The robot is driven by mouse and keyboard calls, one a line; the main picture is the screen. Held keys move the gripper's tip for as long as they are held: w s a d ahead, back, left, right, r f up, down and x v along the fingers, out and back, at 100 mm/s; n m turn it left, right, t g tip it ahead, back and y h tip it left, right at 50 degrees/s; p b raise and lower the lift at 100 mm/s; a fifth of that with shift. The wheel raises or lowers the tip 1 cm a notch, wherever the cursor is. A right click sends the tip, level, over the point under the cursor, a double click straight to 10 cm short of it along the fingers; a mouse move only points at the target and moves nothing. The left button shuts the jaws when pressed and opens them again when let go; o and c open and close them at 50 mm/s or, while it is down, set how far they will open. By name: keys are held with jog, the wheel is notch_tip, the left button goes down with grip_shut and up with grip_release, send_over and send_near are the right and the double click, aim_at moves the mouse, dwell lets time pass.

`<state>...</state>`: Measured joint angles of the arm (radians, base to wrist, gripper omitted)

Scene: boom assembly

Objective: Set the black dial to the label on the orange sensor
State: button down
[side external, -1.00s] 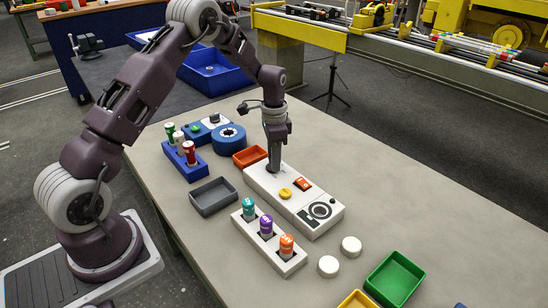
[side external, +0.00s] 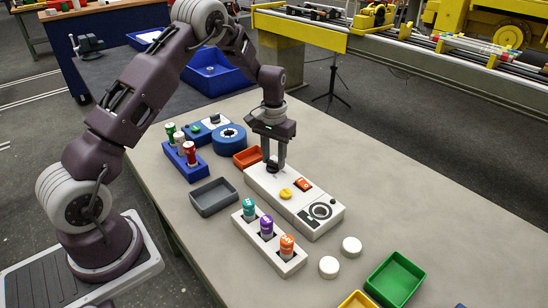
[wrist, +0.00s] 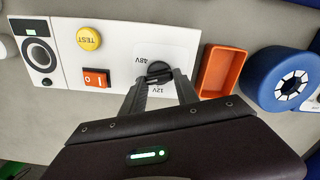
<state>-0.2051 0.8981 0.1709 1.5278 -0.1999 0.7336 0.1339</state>
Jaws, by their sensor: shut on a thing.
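The black dial (wrist: 159,70) sits on the white panel (wrist: 120,48) between the printed marks 48V and 12V, seen upside down in the wrist view. My gripper (wrist: 161,80) points down with its fingers shut on the dial; in the side view it (side external: 274,166) stands at the panel's far end and hides most of the dial. Which mark the dial points at I cannot tell. The orange sensor (side external: 287,246) stands upright in the near slot of a white rack, beside a purple sensor (side external: 267,228) and a teal one (side external: 249,209). Its label is too small to read.
The panel also has a yellow TEST button (wrist: 89,39), an orange rocker switch (wrist: 96,78) and a round black-ringed fixture (side external: 320,210). An orange tray (side external: 247,157), grey tray (side external: 213,197), blue rack (side external: 185,162) and blue round part (side external: 229,138) stand nearby.

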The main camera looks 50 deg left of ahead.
aim_at(274, 161)
jog(key=shift+r+n, duration=0.1)
jog(key=shift+n, duration=0.9)
jog(key=shift+a, duration=0.1)
jog(key=c, duration=0.9)
grip_release()
notch_tip(274, 161, up, 7)
jog(key=shift+r, duration=0.1)
